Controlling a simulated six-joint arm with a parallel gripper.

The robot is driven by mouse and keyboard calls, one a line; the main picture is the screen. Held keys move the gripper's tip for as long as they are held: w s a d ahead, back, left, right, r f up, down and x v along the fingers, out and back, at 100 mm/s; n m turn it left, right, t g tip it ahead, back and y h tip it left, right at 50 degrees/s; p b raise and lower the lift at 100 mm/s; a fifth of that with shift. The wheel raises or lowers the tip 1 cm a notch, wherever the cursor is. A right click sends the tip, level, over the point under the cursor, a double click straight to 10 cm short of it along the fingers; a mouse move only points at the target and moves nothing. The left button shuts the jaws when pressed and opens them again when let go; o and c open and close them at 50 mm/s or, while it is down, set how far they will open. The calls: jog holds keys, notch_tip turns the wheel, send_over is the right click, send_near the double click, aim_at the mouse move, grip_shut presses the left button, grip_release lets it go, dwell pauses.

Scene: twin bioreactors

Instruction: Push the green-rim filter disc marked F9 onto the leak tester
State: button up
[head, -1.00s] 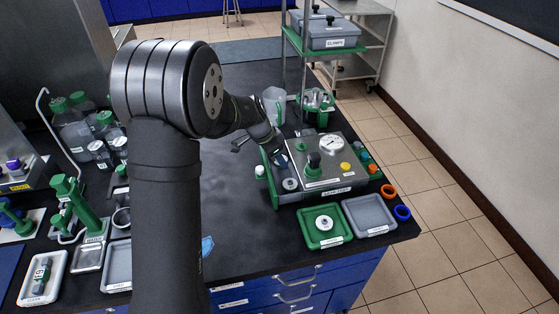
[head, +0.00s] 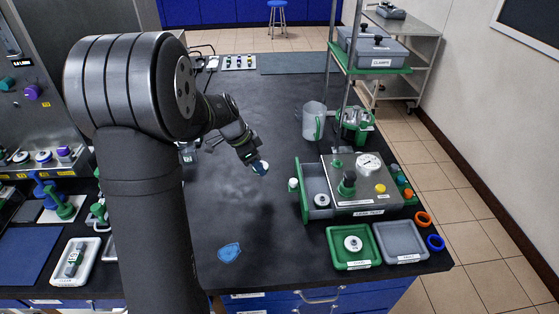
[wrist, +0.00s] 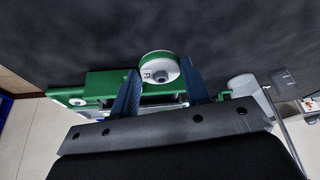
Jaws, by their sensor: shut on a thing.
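My gripper (head: 257,163) is above the black bench, left of the leak tester (head: 375,201) and apart from it. In the wrist view its two blue fingers (wrist: 160,72) are shut on a white filter disc (wrist: 168,61) with a green rim and a grey centre port. The disc carries a small dark mark, turned sideways and too small to read surely. The leak tester is a grey box with a gauge, a green knob and a green-edged bay at its left. A pale round part (head: 321,200) sits in that bay.
A green tray (head: 338,262) holding a white disc (head: 353,244) and a grey tray (head: 417,253) stand before the tester. Orange (head: 423,219) and blue (head: 436,242) rings lie at the right edge. A clear jug (head: 314,122) stands behind. The bench around the blue patch (head: 229,253) is open.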

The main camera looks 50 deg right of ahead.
aim_at(338, 161)
jog(key=s+d+r+n, duration=0.1)
jog(key=s+d, duration=0.1)
jog(key=d, duration=0.1)
jog(key=s+d+r+n, duration=0.1)
jog(key=s+d, duration=0.1)
jog(key=d, duration=0.1)
jog(key=s+d+r+n+t, duration=0.1)
jog(key=s+d, duration=0.2)
jog(key=d, duration=0.1)
jog(key=shift+d+r, duration=0.1)
jog(key=shift+r, duration=0.2)
jog(key=s+d+r+n+t, duration=0.1)
jog(key=s+d+r+n, duration=0.25)
jog(key=s+d, duration=0.5)
jog(key=shift+m, duration=0.25)
jog(key=shift+s+a+f, duration=0.1)
jog(key=shift+f, duration=0.95)
jog(key=shift+s+a+f, duration=0.15)
jog(key=shift+f, duration=0.9)
jog(key=shift+s+a+f, duration=0.1)
jog(key=shift+f, duration=0.95)
jog(key=shift+f, duration=0.7)
jog(key=o, duration=1.5)
jog(key=shift+r, duration=0.15)
notch_tip(338, 161, up, 7)
